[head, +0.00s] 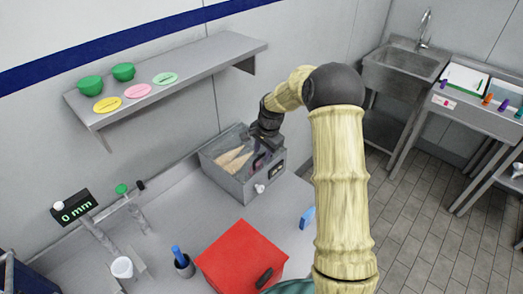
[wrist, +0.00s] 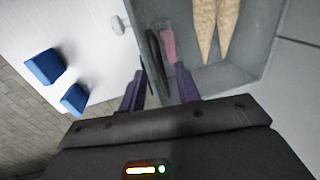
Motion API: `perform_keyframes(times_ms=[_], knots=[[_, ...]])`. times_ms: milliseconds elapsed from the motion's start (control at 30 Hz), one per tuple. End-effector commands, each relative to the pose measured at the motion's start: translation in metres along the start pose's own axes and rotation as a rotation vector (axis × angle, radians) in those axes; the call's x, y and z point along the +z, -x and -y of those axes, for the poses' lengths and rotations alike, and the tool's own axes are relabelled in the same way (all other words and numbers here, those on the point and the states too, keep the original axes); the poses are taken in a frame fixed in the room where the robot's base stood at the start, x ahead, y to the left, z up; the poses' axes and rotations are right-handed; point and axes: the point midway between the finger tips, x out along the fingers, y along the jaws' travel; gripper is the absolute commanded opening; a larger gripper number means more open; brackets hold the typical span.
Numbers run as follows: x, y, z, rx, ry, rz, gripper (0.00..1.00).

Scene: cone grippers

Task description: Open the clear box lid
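A grey metal box (head: 230,178) stands on the counter against the wall, with tan cones (head: 233,160) inside. The cones also show in the wrist view (wrist: 212,30). I cannot clearly make out the clear lid itself. My gripper (wrist: 160,88) is over the box's front side, its two purple fingers apart. A dark, curved handle-like piece (wrist: 153,60) shows between the fingers, along the box's front edge. I cannot tell whether either finger touches it. A pink piece (wrist: 168,45) lies just beyond it, at the box's inner side. In the head view my wrist hides part of the box.
A red box (head: 240,258) and a dark cup with a blue item (head: 183,262) stand on the near counter. A blue object (head: 307,218) lies near the counter's edge. A shelf (head: 190,72) with green bowls hangs above. A white knob (head: 260,188) sticks out from the box's front.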

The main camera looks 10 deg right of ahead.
Motion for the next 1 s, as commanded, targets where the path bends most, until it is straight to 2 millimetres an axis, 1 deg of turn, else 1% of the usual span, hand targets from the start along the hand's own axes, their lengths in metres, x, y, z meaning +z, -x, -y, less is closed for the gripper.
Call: perform_keyframes(times_ms=[100, 367, 467, 533, 567, 833, 1000], knots=[[0.0003, -0.0073, -0.0001, 0.001, 0.000, 0.001, 0.33], [-0.0002, -0.0085, -0.0002, -0.001, -0.001, -0.001, 0.33], [0.0007, -0.0085, 0.0005, 0.000, 0.001, 0.000, 0.15], [0.0014, -0.0085, 0.0010, 0.000, 0.003, 0.000, 0.01], [0.0016, -0.0085, 0.0010, 0.000, 0.003, 0.000, 0.00], [0.0031, -0.0081, 0.0014, 0.002, 0.003, 0.002, 0.00], [0.0030, -0.0004, 0.0047, 0.002, 0.004, 0.003, 0.00]])
